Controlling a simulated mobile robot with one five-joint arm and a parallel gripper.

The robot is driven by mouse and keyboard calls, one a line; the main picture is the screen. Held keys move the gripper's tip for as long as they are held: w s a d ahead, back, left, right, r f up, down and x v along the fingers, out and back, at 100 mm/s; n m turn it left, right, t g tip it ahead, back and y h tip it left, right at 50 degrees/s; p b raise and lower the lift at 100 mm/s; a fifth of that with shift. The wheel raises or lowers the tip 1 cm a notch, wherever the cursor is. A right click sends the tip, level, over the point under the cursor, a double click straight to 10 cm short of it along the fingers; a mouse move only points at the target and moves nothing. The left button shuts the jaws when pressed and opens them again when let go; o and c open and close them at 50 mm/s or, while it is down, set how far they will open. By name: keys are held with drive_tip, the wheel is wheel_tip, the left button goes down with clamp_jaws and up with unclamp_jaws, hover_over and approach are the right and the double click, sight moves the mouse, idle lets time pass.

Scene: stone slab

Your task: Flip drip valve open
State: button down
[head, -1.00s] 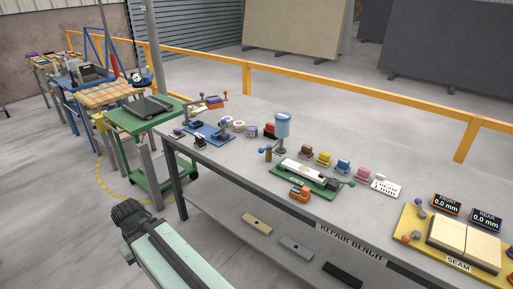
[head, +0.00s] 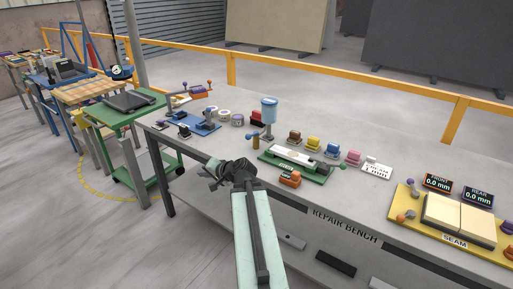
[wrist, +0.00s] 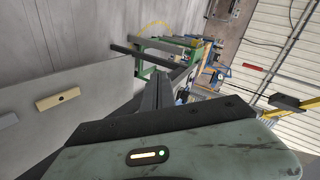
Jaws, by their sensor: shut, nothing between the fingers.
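The blue drip tank (head: 269,112) stands on a post on the repair bench, behind the green fixture. A small brass cylinder with a blue knob (head: 255,141) is beside the post at its lower left; it looks like the drip valve, but its setting is too small to tell. My gripper (head: 213,172) is shut and empty, near the bench's front edge, left of and nearer than the tank and valve, and touching neither. The wrist view shows neither tank nor valve.
The green fixture (head: 303,166) holds a pale slab, with an orange block (head: 289,179) in front. A blue clamp fixture (head: 193,124) is to the left, a yellow seam board (head: 405,225) to the right. A green cart (head: 122,128) stands beyond the bench's left end.

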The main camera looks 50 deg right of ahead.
drive_tip(key=s+d+r+m+h+b, duration=0.1)
drive_tip(key=s+d+m+h, duration=0.3)
drive_tip(key=s+d, duration=0.4)
drive_tip(key=s+d+r+m+t+h, duration=0.1)
drive_tip(key=s+d+r+m+h, duration=0.3)
drive_tip(key=s+d, duration=0.4)
drive_tip(key=d+m, duration=0.1)
drive_tip(key=d, duration=0.6)
drive_tip(key=shift+d+r+t+h+b, duration=0.15)
drive_tip(key=shift+d+t+h+b, duration=0.15)
drive_tip(key=shift+b, duration=0.1)
